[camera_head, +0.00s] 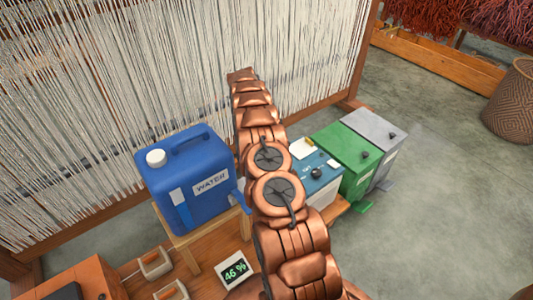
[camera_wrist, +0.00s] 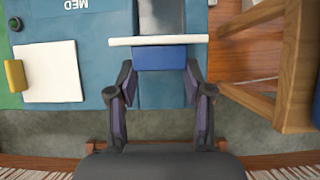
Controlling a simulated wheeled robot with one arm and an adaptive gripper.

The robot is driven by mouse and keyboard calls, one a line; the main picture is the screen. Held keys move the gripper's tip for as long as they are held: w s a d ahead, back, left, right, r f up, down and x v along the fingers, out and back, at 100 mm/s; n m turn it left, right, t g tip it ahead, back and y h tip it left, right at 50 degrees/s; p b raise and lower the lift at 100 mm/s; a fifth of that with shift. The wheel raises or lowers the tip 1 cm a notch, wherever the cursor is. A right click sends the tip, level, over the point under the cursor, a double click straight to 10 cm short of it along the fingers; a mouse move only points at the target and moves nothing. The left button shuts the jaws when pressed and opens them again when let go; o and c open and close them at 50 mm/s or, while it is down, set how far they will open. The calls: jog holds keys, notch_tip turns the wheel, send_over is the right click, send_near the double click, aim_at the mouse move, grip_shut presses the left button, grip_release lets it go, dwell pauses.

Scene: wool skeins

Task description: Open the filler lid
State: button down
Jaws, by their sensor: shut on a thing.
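The teal box (camera_head: 322,188) marked MED in the wrist view (camera_wrist: 100,25) stands between the blue water jug and the green box. In the wrist view, a thin white strip (camera_wrist: 118,41) with a blue block (camera_wrist: 160,59) below it crosses the box; it looks like the filler lid seen nearly edge-on. A dark grey-blue panel or opening (camera_wrist: 160,12) lies beyond it. My gripper (camera_wrist: 160,68) has its two fingers at the sides of the blue block and is shut on it. In the head view my arm hides the gripper and the lid.
The blue water jug (camera_head: 180,185) stands on a wooden stand (camera_wrist: 295,100) beside the box. The green box (camera_head: 345,150) and a grey box (camera_head: 373,135) stand to the right. A 46 % display (camera_head: 235,271) is in front. Loom threads (camera_head: 110,80) hang behind.

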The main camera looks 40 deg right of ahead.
jog(key=shift+a, duration=0.1)
jog(key=shift+c, duration=2.2)
grip_release()
jog(key=shift+r, duration=0.1)
notch_tip(320, 180, up, 10)
